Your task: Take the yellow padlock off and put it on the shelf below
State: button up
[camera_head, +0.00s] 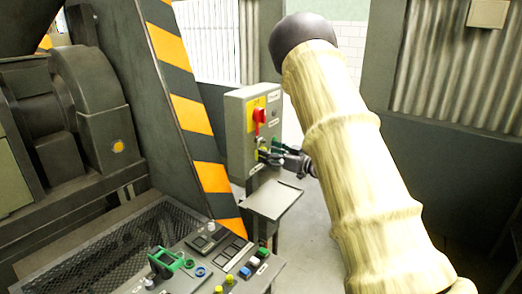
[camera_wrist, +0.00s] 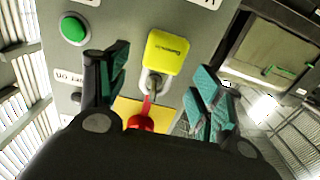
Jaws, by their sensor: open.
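The yellow padlock (camera_wrist: 167,52) shows in the wrist view, its metal shackle at the red switch handle (camera_wrist: 140,123) on a yellow plate. In the head view this red switch (camera_head: 259,115) is on the front of a grey control box (camera_head: 236,140); a bit of yellow below it is mostly hidden by my gripper. My gripper (camera_wrist: 161,75) is open, with one teal-padded finger on each side of the padlock and visible gaps between. In the head view, my gripper (camera_head: 270,150) is close to the box front. The shelf (camera_head: 274,200) is a flat grey plate below the box, with its top bare.
A green button (camera_wrist: 74,28) is on the box beside my gripper's left finger. A striped post (camera_head: 190,110) stands left of the box. A control panel (camera_head: 215,255) with buttons is at the lower front. Floor shows right of the shelf.

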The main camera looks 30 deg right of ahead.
aim_at(256, 147)
jog(key=shift+p+x, duration=0.45)
jog(key=shift+x, duration=1.05)
jog(key=c, duration=1.1)
jog(key=shift+c, duration=0.2)
jog(key=shift+r, duration=0.15)
jog(key=r+b+v, duration=0.1)
jog(key=b+v, duration=0.5)
jog(key=v, duration=1.2)
jog(key=shift+s+d, duration=0.1)
jog(key=shift+s, duration=0.05)
jog(key=p+v, duration=0.1)
jog(key=v, duration=0.6)
dwell(0.3)
dwell(0.4)
